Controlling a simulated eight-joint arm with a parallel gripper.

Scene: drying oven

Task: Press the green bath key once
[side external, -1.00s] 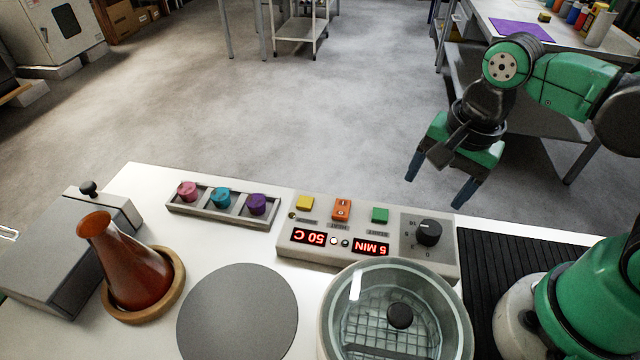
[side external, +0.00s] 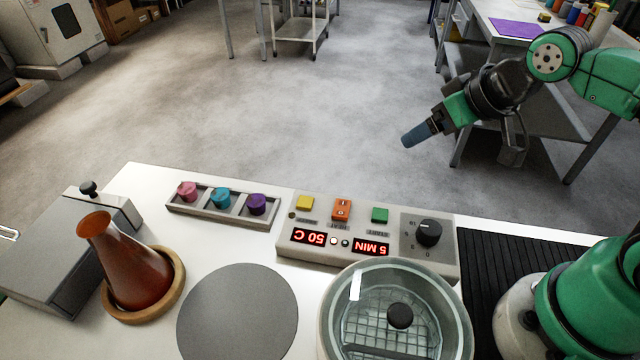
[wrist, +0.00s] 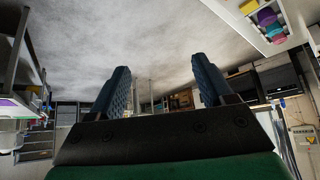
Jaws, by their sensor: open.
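The green key (side external: 380,215) is the rightmost of three keys on the bath's control panel (side external: 300,262), in the side external view. A yellow key (side external: 304,203) and an orange key (side external: 341,209) are to its left, a black dial (side external: 428,233) to its right. The red displays show 50 C and 5 MIN, upside down. My gripper (side external: 408,138) is up and behind the panel, well apart from the green key, its blue fingers pointing left. In the wrist view its two fingers (wrist: 163,90) stand apart with nothing between them.
A round glass bath (side external: 340,300) with a black-knobbed lid stands in front of the panel. A rack (side external: 206,212) of coloured caps, a grey disc (side external: 238,312) and a flask of red liquid (side external: 137,270) are to the left. The space above the panel is clear.

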